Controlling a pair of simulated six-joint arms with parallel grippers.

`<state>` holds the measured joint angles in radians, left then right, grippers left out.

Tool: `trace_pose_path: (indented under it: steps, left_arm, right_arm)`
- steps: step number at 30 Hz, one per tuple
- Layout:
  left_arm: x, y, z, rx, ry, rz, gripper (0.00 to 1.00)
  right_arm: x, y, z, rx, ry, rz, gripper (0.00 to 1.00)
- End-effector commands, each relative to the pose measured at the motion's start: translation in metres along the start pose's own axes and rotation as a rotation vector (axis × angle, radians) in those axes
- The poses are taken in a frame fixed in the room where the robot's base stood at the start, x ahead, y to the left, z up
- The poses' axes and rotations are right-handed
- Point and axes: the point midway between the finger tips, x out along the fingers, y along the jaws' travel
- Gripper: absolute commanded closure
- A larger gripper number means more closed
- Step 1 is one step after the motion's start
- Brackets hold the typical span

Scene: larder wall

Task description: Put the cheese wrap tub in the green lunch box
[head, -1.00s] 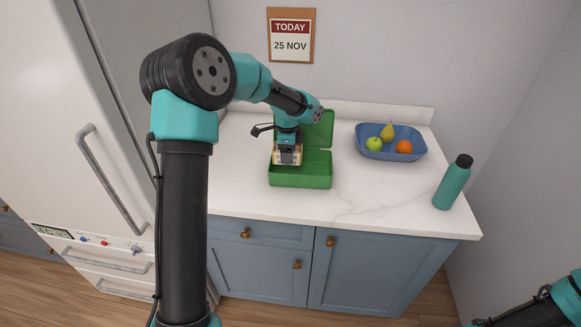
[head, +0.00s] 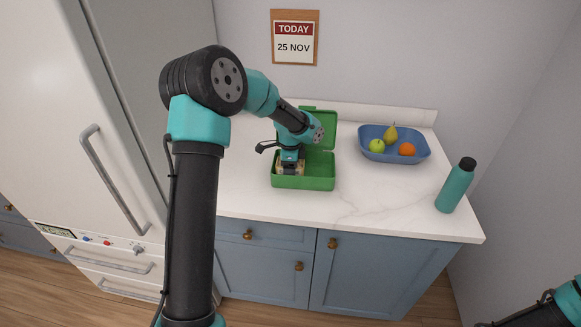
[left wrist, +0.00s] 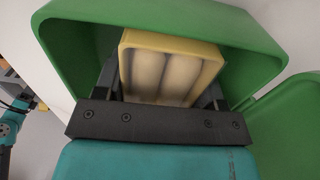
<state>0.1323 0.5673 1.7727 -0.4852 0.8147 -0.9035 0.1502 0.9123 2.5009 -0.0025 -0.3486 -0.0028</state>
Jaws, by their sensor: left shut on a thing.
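The green lunch box (head: 318,183) stands open on the counter, its lid raised at the back. My left gripper (head: 291,165) is lowered into the left part of the box and is shut on the cheese wrap tub (head: 284,169). In the left wrist view the tub (left wrist: 168,68) is a pale yellow container with several whitish rolls, held between the fingers (left wrist: 163,88). The green box wall (left wrist: 190,14) surrounds it there. Whether the tub touches the box floor cannot be told. My right gripper is out of view; only part of its arm shows at the lower right.
A blue bowl (head: 376,153) with a green apple, a pear and an orange stands right of the lunch box. A teal bottle (head: 455,187) stands near the counter's right end. The counter (head: 370,195) in front is clear. A fridge (head: 75,130) stands at the left.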

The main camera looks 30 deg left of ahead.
Motion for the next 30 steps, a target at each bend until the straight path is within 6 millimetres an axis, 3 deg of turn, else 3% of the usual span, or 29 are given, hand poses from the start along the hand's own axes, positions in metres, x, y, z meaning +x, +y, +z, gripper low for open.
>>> trace_pose_path:
  steps: [7, 8, 15, 25, 30]
  left_arm:
    - [0.002, 0.0, 0.0, 0.001, 0.0, 0.0, 0.64]
    - [0.003, 0.0, 0.0, 0.001, 0.0, 0.0, 0.35]
    - [0.002, 0.0, 0.0, 0.001, 0.0, 0.0, 0.12]
    - [0.0, 0.0, 0.0, 0.001, 0.0, -0.001, 0.11]
    - [-0.014, -0.001, 0.0, 0.001, 0.0, -0.003, 0.11]
  right_arm:
    - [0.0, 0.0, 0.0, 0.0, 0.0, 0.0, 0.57]
    - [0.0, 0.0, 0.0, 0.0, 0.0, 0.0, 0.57]
    - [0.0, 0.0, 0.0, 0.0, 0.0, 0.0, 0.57]
    - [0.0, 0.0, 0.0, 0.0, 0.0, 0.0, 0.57]
    - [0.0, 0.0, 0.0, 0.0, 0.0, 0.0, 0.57]
